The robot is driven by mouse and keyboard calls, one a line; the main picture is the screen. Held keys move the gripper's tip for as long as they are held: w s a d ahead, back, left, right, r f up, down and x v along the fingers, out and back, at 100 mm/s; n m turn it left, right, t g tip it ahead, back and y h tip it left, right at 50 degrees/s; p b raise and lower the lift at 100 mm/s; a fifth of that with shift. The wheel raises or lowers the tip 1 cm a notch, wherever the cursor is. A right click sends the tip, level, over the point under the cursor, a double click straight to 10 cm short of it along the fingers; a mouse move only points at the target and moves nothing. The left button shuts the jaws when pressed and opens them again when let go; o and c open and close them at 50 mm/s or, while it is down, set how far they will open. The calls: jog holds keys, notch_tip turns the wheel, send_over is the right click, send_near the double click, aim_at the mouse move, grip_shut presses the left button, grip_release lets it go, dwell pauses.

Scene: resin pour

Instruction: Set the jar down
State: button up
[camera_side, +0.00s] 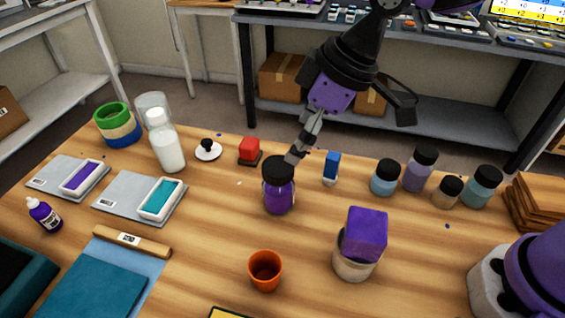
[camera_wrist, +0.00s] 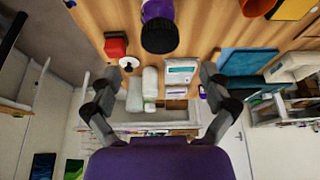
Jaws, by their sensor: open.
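The jar (camera_side: 279,197) holds purple contents under a black lid and stands upright on the wooden table. In the wrist view the jar (camera_wrist: 158,32) is at the top middle, beyond the fingertips. My gripper (camera_side: 350,140) is above the table, tilted, with its fingers spread wide. One finger ends just above and right of the jar's lid in the side view; I cannot tell whether it touches. In the wrist view nothing is between the fingers of my gripper (camera_wrist: 171,68).
An orange cup (camera_side: 265,271) and a pale container with a purple block (camera_side: 365,233) stand in front. A red-topped item (camera_side: 249,151), a blue-topped item (camera_side: 332,167) and several small jars (camera_side: 385,177) are nearby. A white bottle (camera_side: 166,145) and scales (camera_side: 139,198) are left.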

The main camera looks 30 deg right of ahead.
jog(key=s+d+r+m+t+h, duration=0.1)
jog(key=s+d+m, duration=0.3)
jog(key=d, duration=0.5)
jog(key=s+d+r+m+t+h, duration=0.1)
jog(key=s+d+m+h, duration=0.1)
jog(key=s+d+m, duration=0.3)
jog(key=s+d, duration=0.2)
jog(key=d, duration=0.2)
jog(key=shift+d+r, duration=0.35)
